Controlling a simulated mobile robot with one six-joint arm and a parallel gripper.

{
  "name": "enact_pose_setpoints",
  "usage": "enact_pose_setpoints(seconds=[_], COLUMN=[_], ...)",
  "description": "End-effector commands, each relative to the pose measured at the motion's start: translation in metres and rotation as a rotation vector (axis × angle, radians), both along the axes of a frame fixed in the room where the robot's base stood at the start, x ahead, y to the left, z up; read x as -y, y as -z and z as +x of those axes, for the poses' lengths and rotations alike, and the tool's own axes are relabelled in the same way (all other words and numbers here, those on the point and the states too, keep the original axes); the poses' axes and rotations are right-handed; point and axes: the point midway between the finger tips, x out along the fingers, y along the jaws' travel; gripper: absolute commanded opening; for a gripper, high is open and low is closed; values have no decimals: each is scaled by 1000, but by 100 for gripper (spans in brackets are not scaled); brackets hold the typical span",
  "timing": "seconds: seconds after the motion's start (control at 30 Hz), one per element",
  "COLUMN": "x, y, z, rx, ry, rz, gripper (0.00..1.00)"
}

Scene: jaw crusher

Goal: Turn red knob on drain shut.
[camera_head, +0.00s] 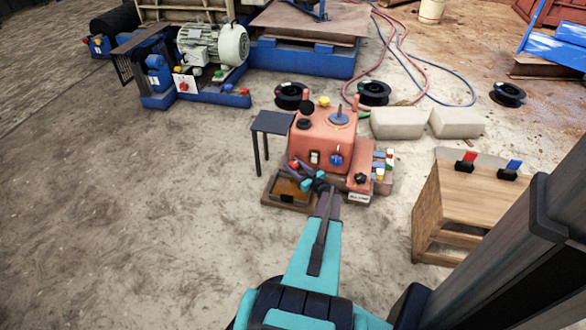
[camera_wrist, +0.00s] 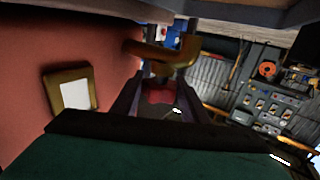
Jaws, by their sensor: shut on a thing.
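The drain is a brass elbow pipe (camera_wrist: 172,57) on the side of an orange-red machine body (camera_head: 322,140). The red knob (camera_wrist: 160,96) sits just below it in the wrist view, between my fingers. My gripper (camera_head: 310,178) reaches the low left front of the machine, above a small wooden tray (camera_head: 283,199). In the wrist view my gripper (camera_wrist: 160,103) is shut on the red knob, with one dark finger on each side. The knob's exact turn angle cannot be told. In the head view the drain is largely hidden by my gripper.
A small dark table (camera_head: 272,123) stands left of the machine. A wooden cabinet (camera_head: 470,200) with red and blue handles stands to the right. Pale blocks (camera_head: 397,123), black reels (camera_head: 374,92) and hoses lie behind. The floor at left is clear.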

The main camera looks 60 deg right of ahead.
Motion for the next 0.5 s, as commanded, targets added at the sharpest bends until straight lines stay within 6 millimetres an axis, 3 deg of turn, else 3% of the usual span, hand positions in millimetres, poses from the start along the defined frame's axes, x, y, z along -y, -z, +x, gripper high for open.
enact_pose_setpoints(seconds=[0.5], x=[0], y=[0], z=[4], rx=[-1], ry=[226], rz=[1], gripper=[18])
